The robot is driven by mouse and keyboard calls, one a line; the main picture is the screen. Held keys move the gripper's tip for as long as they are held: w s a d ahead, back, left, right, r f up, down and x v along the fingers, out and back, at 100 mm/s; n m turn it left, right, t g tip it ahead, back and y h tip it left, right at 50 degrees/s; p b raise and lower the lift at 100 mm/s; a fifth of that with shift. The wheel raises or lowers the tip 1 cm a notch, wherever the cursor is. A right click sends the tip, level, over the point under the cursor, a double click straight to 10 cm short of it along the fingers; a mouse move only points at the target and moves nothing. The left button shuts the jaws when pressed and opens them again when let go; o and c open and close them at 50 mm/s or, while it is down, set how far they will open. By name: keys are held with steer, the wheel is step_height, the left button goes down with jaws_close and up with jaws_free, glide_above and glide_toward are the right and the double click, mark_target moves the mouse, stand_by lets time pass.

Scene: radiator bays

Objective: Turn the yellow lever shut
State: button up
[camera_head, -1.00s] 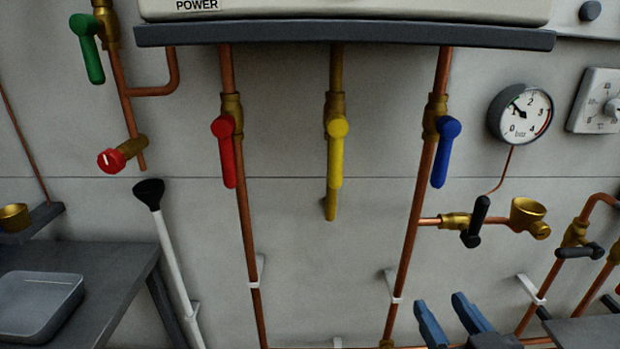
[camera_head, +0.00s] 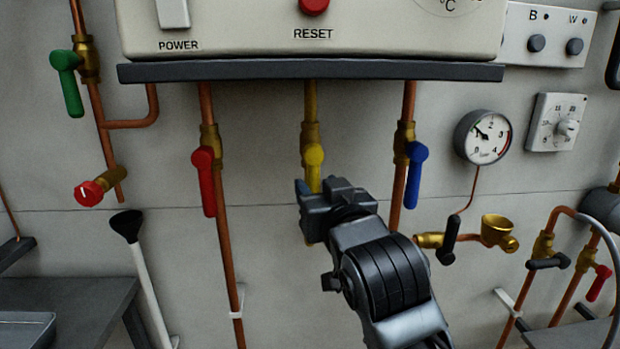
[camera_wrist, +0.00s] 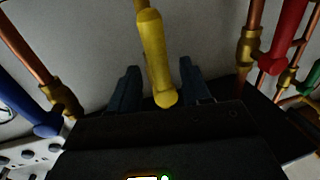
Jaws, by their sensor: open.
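The yellow lever (camera_head: 314,168) sits on a brass valve (camera_head: 310,135) on the middle pipe under the boiler, and its handle points straight down along the pipe. My gripper (camera_head: 316,188) is at the lever's lower part and hides its end in the head view. In the wrist view the lever (camera_wrist: 155,60) runs between the two blue fingers of my open gripper (camera_wrist: 159,82). Gaps show on both sides of the lever, so the jaws are not closed on it.
A red lever (camera_head: 206,182) hangs to the left and a blue lever (camera_head: 416,175) to the right, each on its own copper pipe. The boiler's dark bottom edge (camera_head: 250,71) is above. A pressure gauge (camera_head: 482,137) is at the right.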

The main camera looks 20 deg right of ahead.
mark_target(315, 184)
steer(key=shift+w+d, duration=0.15)
steer(key=shift+w, duration=0.75)
steer(key=shift+w+d, duration=0.1)
steer(key=shift+w, duration=0.8)
steer(key=shift+c, duration=0.5)
jaws_close()
